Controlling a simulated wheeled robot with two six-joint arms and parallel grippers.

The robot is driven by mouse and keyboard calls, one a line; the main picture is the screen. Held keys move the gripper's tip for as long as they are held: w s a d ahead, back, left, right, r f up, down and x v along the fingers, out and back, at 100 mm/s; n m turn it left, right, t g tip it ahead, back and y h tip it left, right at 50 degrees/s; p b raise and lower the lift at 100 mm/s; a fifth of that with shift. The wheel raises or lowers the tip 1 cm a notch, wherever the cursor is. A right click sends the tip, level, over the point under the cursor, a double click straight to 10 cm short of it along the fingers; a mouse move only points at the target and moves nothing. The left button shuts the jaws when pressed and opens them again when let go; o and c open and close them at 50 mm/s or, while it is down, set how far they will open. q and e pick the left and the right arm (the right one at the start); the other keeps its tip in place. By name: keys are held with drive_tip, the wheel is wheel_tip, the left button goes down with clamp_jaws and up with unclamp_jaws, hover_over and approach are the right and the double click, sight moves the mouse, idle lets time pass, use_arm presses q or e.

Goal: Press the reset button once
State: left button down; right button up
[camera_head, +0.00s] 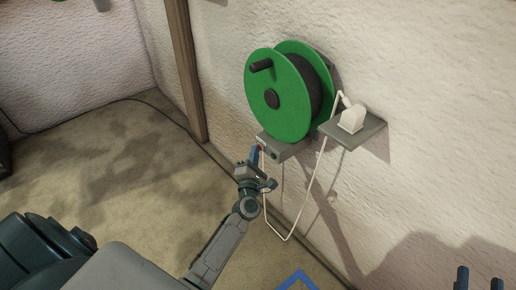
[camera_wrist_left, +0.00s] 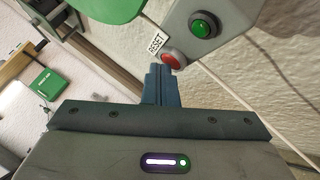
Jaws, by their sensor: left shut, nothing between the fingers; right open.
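The reset button is a red round button (camera_wrist_left: 174,60) beside a white "RESET" label (camera_wrist_left: 157,43) on a grey control box (camera_wrist_left: 232,28). My left gripper (camera_wrist_left: 163,68) is shut and empty; its blue fingertips are at the lower edge of the red button, and I cannot tell whether they touch it. In the head view my left gripper (camera_head: 254,154) is at the left end of the grey box (camera_head: 288,149) below the green reel. My right gripper (camera_head: 480,275) is open at the bottom right corner, away from the box.
A green button (camera_wrist_left: 203,25) sits beside the red one. A green cable reel (camera_head: 278,105) hangs on the wall above the box. A small shelf (camera_head: 365,134) holds a white plug (camera_head: 351,118), with a white cable (camera_head: 314,187) looping down. A wooden post (camera_head: 185,70) stands to the left.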

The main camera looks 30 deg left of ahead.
use_arm(q)
drive_tip(key=shift+s, duration=0.1)
drive_tip(key=shift+s+a, duration=0.35)
drive_tip(key=shift+s, duration=0.4)
drive_tip(key=s, duration=0.1)
drive_tip(key=s+a+p, duration=0.1)
drive_tip(key=s, duration=0.1)
drive_tip(key=s+a, duration=0.1)
drive_tip(key=shift+s, duration=0.3)
drive_tip(key=shift+d, duration=0.1)
idle(0.6)
